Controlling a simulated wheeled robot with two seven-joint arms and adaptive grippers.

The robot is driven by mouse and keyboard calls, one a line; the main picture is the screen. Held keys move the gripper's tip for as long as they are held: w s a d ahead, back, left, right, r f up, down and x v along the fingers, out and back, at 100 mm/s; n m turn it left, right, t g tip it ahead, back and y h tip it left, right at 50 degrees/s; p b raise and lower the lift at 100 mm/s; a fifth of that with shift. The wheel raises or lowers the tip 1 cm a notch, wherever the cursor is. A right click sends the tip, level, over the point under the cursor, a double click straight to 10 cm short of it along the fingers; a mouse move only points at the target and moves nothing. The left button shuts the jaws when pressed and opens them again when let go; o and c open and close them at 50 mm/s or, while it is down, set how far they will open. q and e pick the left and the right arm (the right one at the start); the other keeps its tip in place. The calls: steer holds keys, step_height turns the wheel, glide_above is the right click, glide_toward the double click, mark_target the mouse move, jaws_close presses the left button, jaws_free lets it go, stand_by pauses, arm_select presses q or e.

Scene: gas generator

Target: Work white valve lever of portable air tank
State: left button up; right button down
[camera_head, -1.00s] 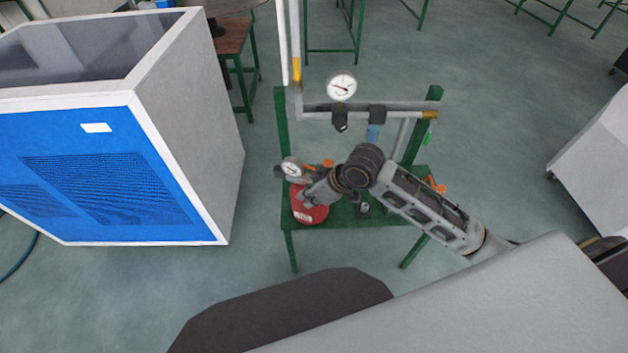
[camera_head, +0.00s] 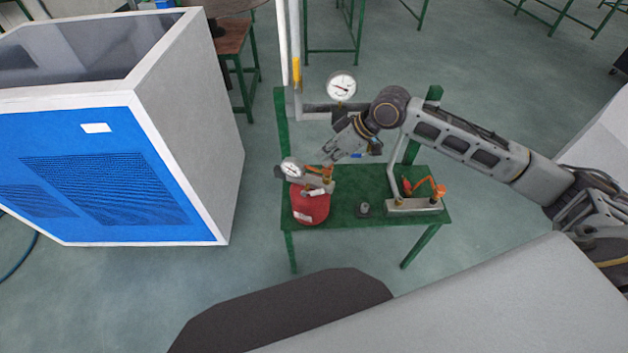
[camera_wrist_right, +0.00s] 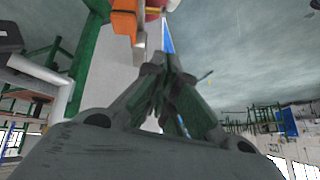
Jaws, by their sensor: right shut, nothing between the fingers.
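The red portable air tank (camera_head: 309,206) stands on the left part of the green table. Its round white gauge (camera_head: 291,169) faces up, with orange fittings (camera_head: 318,171) beside it. A pale lever-like piece (camera_head: 320,188) sits on top of the tank and seems to be the white valve lever. My right gripper (camera_head: 328,158) is above and behind the tank's top, shut and empty, apart from the pale piece as far as I can tell. In the right wrist view an orange part and a pale bar (camera_wrist_right: 138,45) show just beyond the closed fingers (camera_wrist_right: 170,66). My left gripper is not in view.
The green table (camera_head: 375,190) also carries a metal bracket with an orange lever (camera_head: 438,191) and a small grey fitting (camera_head: 364,209). A pipe frame with a gauge (camera_head: 341,86) stands behind. A blue and white cabinet (camera_head: 110,165) is at the left.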

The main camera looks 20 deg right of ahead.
stand_by(0.5)
glide_above(313, 193)
steer(key=w, duration=0.3)
steer(key=shift+f, duration=4.05)
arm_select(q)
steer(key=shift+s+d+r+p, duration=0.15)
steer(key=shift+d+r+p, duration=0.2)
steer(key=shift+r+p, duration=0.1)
arm_select(e)
steer(key=shift+s+d+f, duration=0.2)
steer(key=shift+s+f, duration=0.3)
steer(key=shift+f, duration=0.25)
steer(key=shift+s+d+f, duration=0.15)
steer(key=shift+s+f, duration=0.3)
steer(key=shift+f, duration=0.25)
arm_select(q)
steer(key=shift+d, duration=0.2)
arm_select(e)
steer(key=shift+a, duration=0.1)
